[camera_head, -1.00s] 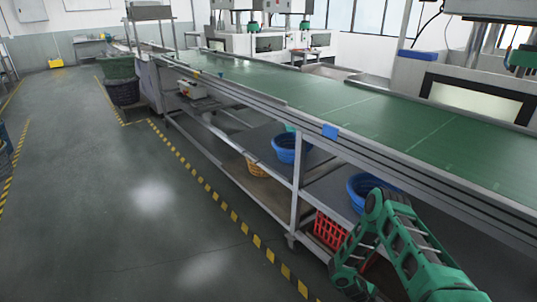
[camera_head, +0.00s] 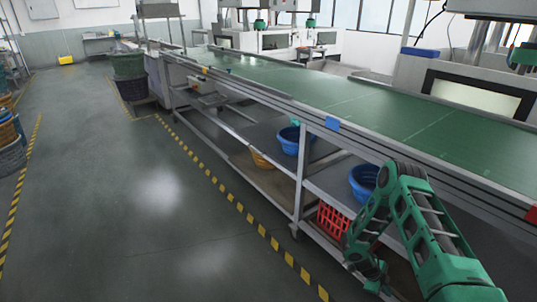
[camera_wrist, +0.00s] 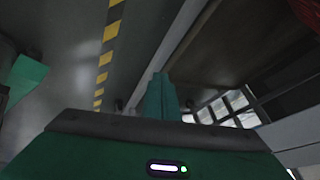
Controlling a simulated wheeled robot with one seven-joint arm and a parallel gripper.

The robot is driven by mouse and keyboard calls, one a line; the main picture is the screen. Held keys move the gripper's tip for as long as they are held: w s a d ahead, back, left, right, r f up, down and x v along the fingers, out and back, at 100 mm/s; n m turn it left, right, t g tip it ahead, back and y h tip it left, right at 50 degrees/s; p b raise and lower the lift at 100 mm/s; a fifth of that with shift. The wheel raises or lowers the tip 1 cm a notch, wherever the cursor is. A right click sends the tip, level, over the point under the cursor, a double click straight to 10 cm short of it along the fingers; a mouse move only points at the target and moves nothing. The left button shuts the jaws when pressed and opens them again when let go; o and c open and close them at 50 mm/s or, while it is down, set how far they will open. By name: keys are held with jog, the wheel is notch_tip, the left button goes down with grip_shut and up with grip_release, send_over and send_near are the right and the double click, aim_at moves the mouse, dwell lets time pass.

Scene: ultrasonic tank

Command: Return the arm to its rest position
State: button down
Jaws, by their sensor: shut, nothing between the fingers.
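My green arm is folded at the lower right of the head view, in front of the conveyor bench, with its end low beside the bench's lower shelf. My gripper (camera_wrist: 160,98) shows in the wrist view as two green fingers pressed together, with nothing between them. In the head view the fingertips are not clear.
The green conveyor belt (camera_head: 300,90) runs along the bench on the right. Blue baskets (camera_head: 291,141) and a red crate (camera_head: 331,219) sit on the shelves below. Stacked baskets (camera_head: 128,66) stand at the far end. The floor (camera_head: 110,200) left of the striped line is open.

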jog(key=w+d+r+n, duration=0.2)
jog(key=r, duration=0.8)
jog(key=w+d+r+n, duration=0.1)
jog(key=r+n, duration=0.1)
jog(key=r, duration=0.8)
jog(key=s+d+r+n+y, duration=0.1)
jog(key=s+r+n, duration=0.15)
jog(key=r, duration=0.65)
jog(key=s+r+n+y, duration=0.1)
jog(key=s+r, duration=0.2)
jog(key=r, duration=0.7)
jog(key=s+a+r+n+y, duration=0.1)
jog(key=s+a+r+n, duration=0.15)
jog(key=s+r, duration=0.45)
jog(key=s+a+r+n+y, duration=0.1)
jog(key=s+r+n, duration=0.2)
jog(key=s+r, duration=0.4)
jog(key=s+a+r+n+y, duration=0.1)
jog(key=s+a+r+n, duration=0.1)
jog(key=s, duration=0.5)
jog(key=s+a+r+n+y, duration=0.2)
jog(key=s+a+r+n, duration=0.1)
jog(key=s+a, duration=0.3)
jog(key=shift+s+a+n, duration=0.2)
jog(key=shift+s+n, duration=0.4)
jog(key=shift+s, duration=0.6)
